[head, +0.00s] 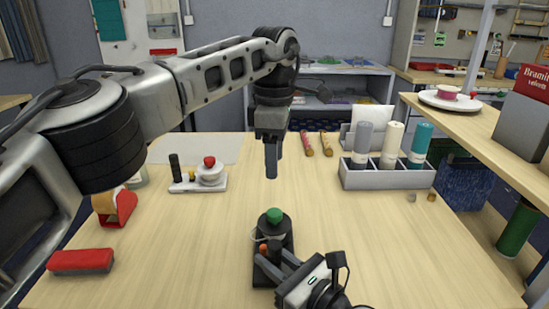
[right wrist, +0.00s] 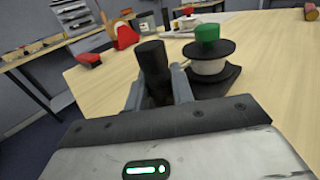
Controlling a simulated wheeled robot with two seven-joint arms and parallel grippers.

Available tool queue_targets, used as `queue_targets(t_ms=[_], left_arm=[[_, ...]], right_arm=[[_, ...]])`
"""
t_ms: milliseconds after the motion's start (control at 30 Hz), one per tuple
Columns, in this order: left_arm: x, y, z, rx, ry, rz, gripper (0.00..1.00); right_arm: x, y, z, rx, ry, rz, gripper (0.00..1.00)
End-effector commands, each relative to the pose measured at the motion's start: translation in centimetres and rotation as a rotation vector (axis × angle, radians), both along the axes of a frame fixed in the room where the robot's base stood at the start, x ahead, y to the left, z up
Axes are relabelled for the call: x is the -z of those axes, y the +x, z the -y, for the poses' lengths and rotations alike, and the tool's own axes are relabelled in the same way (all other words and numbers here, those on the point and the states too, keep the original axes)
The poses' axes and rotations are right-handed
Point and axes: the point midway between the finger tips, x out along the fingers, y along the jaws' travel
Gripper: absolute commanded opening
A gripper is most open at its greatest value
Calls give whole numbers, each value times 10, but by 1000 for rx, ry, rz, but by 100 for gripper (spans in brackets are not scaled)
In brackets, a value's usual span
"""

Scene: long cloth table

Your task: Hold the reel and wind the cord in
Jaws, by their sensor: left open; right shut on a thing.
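The reel (head: 273,228) stands on a dark base on the table, with a green knob (head: 274,215) on top. In the right wrist view the reel (right wrist: 210,62) shows a black top disc and a white drum. My right gripper (head: 274,261) is shut on the dark upright post (right wrist: 152,62) beside the reel. My left gripper (head: 271,160) points down, open and empty, above and apart from the green knob. A thin pale line shows at the reel's left side; I cannot tell how much loose cord there is.
A white stand (head: 205,184) with a red-knobbed reel and dark post is at the back left. A red block (head: 80,262) and a tape dispenser (head: 114,206) are at left. A grey rack (head: 388,178) of bottle-like cylinders stands back right.

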Motion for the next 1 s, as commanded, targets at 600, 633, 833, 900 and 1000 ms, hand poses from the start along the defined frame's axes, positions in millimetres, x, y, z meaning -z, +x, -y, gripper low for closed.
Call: queue_targets(t_ms=[600,633,833,900,1000], left_arm=[[2,-1,1,-1057,-1,-2,52],[2,-1,0,-1133,0,-2,52],[3,-2,0,-1594,1,-2,52],[3,-2,0,-1718,1,-1,52],[3,-2,0,-1849,0,0,52]], right_arm=[[0,0,0,-1,0,0,0],[0,0,0,-1,0,0,0],[0,0,0,-1,1,-1,0],[0,0,0,-1,1,-1,0],[0,0,0,-1,1,-1,0]])
